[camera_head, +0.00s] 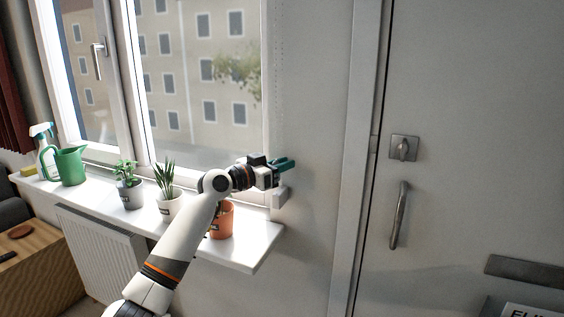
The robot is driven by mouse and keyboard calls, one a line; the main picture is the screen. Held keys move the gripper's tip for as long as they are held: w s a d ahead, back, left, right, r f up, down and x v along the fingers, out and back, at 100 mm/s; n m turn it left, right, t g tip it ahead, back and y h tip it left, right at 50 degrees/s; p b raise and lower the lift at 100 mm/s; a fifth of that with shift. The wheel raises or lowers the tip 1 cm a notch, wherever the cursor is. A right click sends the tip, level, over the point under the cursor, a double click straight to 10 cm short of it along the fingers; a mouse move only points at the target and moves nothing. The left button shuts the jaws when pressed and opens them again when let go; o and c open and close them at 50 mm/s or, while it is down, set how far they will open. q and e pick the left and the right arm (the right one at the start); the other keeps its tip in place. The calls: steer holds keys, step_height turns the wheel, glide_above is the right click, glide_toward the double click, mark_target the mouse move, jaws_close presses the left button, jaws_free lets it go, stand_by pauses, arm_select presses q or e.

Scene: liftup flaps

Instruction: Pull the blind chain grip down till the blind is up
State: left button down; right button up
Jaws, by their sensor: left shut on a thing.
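My left gripper (285,164), with teal fingers, is at the right side of the window, just above the right end of the sill. It is shut on the blind chain grip, which its fingers hide. The thin beaded chain (277,60) shows faintly, running down the wall beside the window frame to the gripper. A small white block (280,197) sits on the wall just below the fingers. No blind fabric shows over the visible glass of the window (195,75); the window's top is out of view. My right gripper is not in view.
The white sill (245,253) holds an orange pot (222,222) partly behind my left arm, two potted plants (168,190) (127,182), a green watering can (70,166) and a spray bottle (42,140). A radiator (95,250) is below. A door (470,120) stands at right.

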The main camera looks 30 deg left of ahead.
arm_select(q)
step_height(320, 180, down, 2)
steer(key=shift+f+b, duration=0.15)
steer(key=shift+b, duration=0.3)
steer(key=shift+d, duration=0.1)
steer(key=shift+f, duration=0.15)
steer(key=c, duration=1.6)
jaws_free()
steer(key=shift+s+r, duration=0.1)
steer(key=shift+r, duration=0.15)
